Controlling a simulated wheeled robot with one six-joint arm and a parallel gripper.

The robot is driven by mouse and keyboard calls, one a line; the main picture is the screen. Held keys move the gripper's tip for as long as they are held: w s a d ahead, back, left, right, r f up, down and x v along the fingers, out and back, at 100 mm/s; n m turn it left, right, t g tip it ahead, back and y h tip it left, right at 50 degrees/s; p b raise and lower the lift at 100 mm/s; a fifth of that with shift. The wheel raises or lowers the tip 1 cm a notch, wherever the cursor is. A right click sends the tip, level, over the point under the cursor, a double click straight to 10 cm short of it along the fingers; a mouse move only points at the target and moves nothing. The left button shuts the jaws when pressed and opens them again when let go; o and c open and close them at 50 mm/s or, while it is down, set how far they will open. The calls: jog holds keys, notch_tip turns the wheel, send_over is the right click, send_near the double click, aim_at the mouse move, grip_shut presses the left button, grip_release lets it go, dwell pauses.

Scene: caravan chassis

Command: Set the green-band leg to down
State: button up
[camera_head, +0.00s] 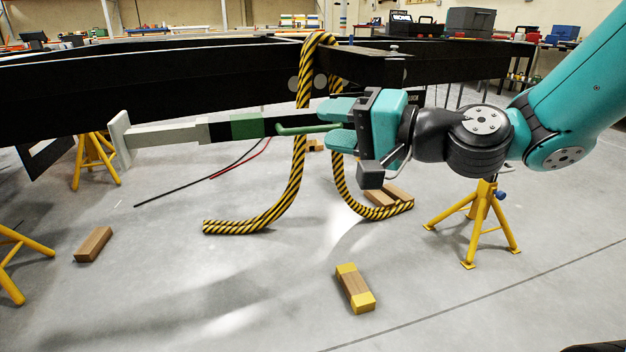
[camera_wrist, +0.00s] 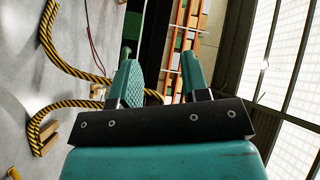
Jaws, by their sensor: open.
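The green-band leg (camera_head: 170,135) lies horizontally under the dark chassis beam in the head view. Its pale foot plate points left, and its green band (camera_head: 246,125) is near the right end. A green handle (camera_head: 300,129) sticks out to the right of the band. My gripper (camera_head: 333,122) points left at the handle, with its fingers apart above and below the handle's end level. In the wrist view my gripper (camera_wrist: 162,78) is open, and nothing is clearly held.
A yellow-black striped hose (camera_head: 297,180) loops over the beam (camera_head: 150,85) just behind my gripper and reaches the floor. Yellow stands (camera_head: 482,225) and wooden blocks (camera_head: 355,288) stand on the floor. The front floor is mostly clear. An orange ladder (camera_wrist: 186,50) shows in the wrist view.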

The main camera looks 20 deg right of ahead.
aim_at(316, 132)
jog(key=w+d+f+m+t+h+b, duration=0.4)
jog(key=d+f+m+t+b, duration=0.25)
jog(key=d+f+b, duration=0.35)
jog(key=shift+m+g, duration=0.35)
jog(key=shift+m, duration=0.1)
jog(key=p+x, duration=0.3)
jog(key=x, duration=0.3)
jog(key=p+x, duration=0.3)
jog(key=x, duration=0.2)
jog(key=p+x, duration=0.3)
jog(key=x, duration=0.3)
jog(key=shift+w+a+f+p, duration=0.15)
jog(key=shift+a+p, duration=0.15)
jog(key=shift+a, duration=0.2)
jog(key=shift+c, duration=0.3)
grip_shut()
